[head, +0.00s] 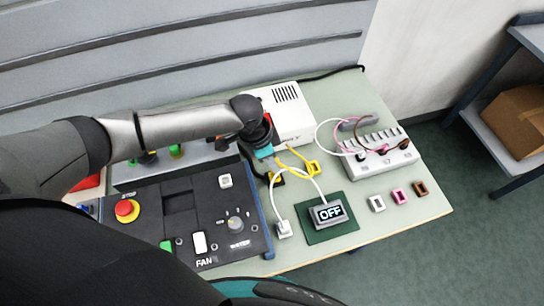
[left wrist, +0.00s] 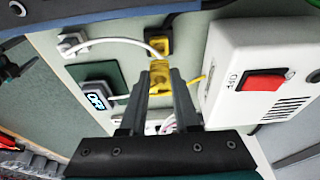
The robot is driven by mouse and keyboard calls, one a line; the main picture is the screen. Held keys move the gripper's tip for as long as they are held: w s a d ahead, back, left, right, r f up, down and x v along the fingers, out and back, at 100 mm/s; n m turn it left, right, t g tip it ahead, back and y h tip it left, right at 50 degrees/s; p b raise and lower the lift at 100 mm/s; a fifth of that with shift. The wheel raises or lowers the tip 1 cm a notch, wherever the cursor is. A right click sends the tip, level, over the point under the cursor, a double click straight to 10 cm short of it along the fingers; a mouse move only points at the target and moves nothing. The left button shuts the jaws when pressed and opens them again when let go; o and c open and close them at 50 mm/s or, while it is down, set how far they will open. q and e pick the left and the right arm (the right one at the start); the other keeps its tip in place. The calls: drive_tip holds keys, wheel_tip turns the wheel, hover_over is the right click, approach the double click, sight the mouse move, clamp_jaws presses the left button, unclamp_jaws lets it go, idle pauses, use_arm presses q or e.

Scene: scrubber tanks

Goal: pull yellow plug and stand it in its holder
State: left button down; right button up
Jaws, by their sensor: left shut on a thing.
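My left gripper (head: 272,160) reaches down between the white box and the display. In the left wrist view its fingers (left wrist: 163,82) are shut on the yellow plug (left wrist: 160,76). In the head view the gripper mostly hides the plug. A black socket with yellow marking (left wrist: 158,42) is just beyond the plug; it shows partly in the head view (head: 277,179). I cannot tell if plug and socket touch. A yellow cable (head: 292,166) runs from the gripper's area toward a yellow holder-like piece (head: 313,168) on the table. My right gripper is not in view.
A white box (head: 290,118) with a red switch stands close behind the gripper. An OFF display (head: 327,212) and a white plug (head: 284,229) are in front. White (head: 377,204), pink (head: 401,196) and brown (head: 420,188) pieces line the right. A power strip (head: 380,152) stands behind them.

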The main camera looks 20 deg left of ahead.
use_arm(q)
drive_tip(key=w+d+b, duration=0.4)
drive_tip(key=w+d, duration=0.3)
drive_tip(key=d, duration=0.3)
drive_tip(key=shift+s, duration=0.1)
drive_tip(key=shift+p, duration=0.35)
